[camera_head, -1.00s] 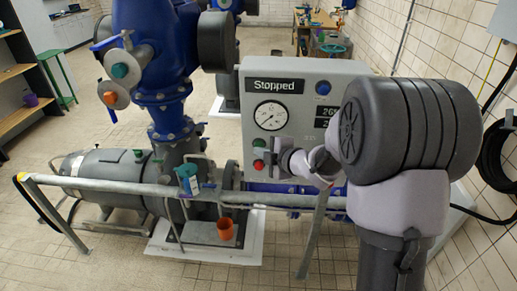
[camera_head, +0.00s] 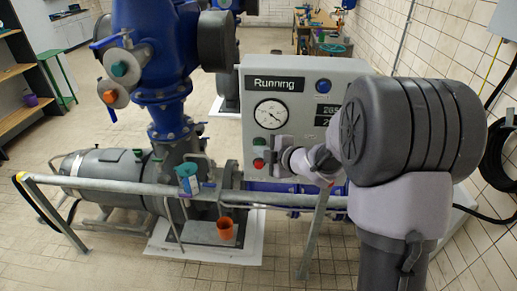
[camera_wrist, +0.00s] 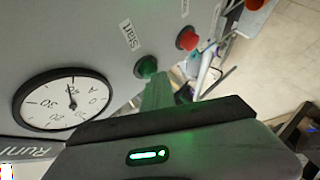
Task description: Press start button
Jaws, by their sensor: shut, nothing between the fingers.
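The grey control panel (camera_head: 340,85) stands in the middle of the head view, and its display (camera_head: 275,84) reads "Running". The green start button (camera_head: 259,141) is on the panel's lower left and also shows in the wrist view (camera_wrist: 146,67) beside a "Start" label. My gripper (camera_head: 272,152) is shut and empty in front of the panel, just right of the buttons. In the wrist view its fingers (camera_wrist: 158,92) reach up close to the green button. I cannot tell whether they touch it.
A red button (camera_wrist: 187,40) sits close beside the green one. A round gauge (camera_head: 271,113) is above the buttons, and a blue button (camera_head: 323,86) is at the upper right. A grey railing (camera_head: 130,188) crosses in front. A blue pump pipe (camera_head: 160,60) stands left.

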